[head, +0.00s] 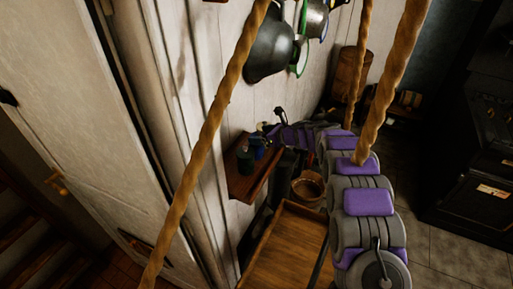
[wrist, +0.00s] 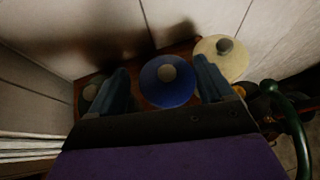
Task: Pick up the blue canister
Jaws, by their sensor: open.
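The blue canister (wrist: 168,84) has a round blue lid with a pale knob and stands on a small brown wooden shelf (head: 247,184) on the wall. In the head view the blue canister (head: 260,152) shows small, partly hidden. My gripper (wrist: 161,70) is open above the shelf. In the wrist view its two fingers lie to the left and right of the blue lid, with the lid between them. I cannot tell whether either finger touches it. In the head view my gripper (head: 270,133) is at the shelf's far end.
A cream-lidded canister (wrist: 222,57) stands just right of the right finger. A dark green canister (head: 245,160) is at the shelf's near side. The wall is close behind. Dark pots (head: 272,50) hang above; a wooden surface (head: 284,245) lies below.

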